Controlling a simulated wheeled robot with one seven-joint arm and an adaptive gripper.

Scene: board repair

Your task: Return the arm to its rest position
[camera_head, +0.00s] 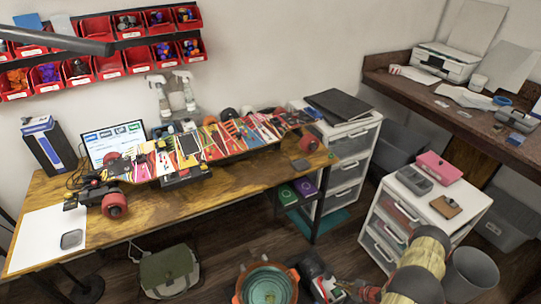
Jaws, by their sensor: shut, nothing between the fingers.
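Part of my arm (416,268), yellowish with dark bands, shows at the bottom right, in front of the white drawer unit's lower part. The long wooden workbench (245,180) stands at the left against the wall. A skateboard-like board with red wheels (115,205) lies across it, its top covered with colourful graphics or loose items. My arm is clear of the bench and the board.
A white drawer unit (385,225) carries a pink box (438,168) and a grey tray (414,180). A grey bin (470,275) stands beside my arm. A green bag (168,268) and an orange-rimmed round object (240,297) are low in front. A printer (443,62) sits on the right counter.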

